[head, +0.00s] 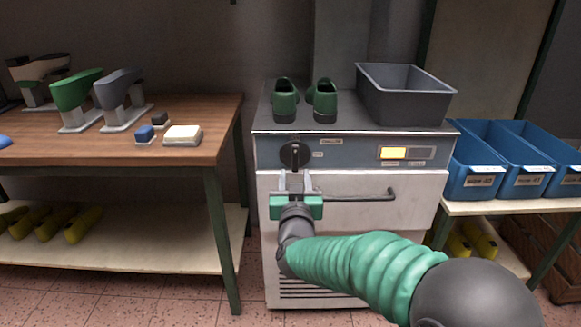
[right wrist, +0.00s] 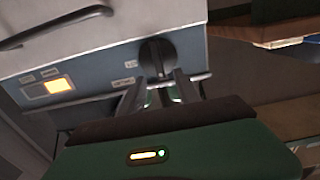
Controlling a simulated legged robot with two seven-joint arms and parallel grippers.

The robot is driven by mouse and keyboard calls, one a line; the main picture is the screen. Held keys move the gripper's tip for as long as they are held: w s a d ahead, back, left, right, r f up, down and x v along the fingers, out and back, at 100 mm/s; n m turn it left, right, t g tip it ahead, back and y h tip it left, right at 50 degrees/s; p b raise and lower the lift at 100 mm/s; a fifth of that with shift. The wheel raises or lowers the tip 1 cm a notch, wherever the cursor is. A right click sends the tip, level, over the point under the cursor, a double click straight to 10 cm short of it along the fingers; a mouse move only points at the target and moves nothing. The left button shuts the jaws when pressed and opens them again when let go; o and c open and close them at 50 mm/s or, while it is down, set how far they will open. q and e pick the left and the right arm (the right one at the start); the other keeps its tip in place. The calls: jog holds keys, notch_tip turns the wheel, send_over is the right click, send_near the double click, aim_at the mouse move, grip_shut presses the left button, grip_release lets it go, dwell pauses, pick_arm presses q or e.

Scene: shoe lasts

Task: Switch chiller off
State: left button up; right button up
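The chiller (head: 349,240) is a pale cabinet with a blue-grey control panel. Its black rotary knob (head: 295,155) sits at the panel's left, with its grip ridge looking about upright; the knob also shows in the right wrist view (right wrist: 157,58). An amber lamp (head: 393,153) is lit at the panel's right, beside a dark one (head: 420,153). My right gripper (head: 295,177) is open and empty, its fingers pointing at the panel just below the knob. In the right wrist view its fingertips (right wrist: 160,84) lie either side of the knob's lower edge; contact cannot be told. My left gripper is not in view.
A dark handle bar (head: 360,196) crosses the chiller door right of my gripper. Green shoe lasts (head: 325,101) and a grey bin (head: 405,110) stand on top. A wooden workbench (head: 200,143) is at left, blue bins (head: 478,180) on a rack at right.

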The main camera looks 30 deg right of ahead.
aim_at(295, 158)
jog(key=b+x, duration=0.1)
jog(key=x, duration=0.3)
jog(key=b+x, duration=0.1)
jog(key=x, duration=0.3)
jog(key=shift+s+d+f, duration=0.1)
jog(key=shift+f, duration=0.15)
jog(key=shift+w+d+r, duration=0.2)
jog(key=shift+w+d, duration=0.1)
jog(key=shift+w, duration=0.2)
jog(key=shift+c, duration=0.5)
grip_shut()
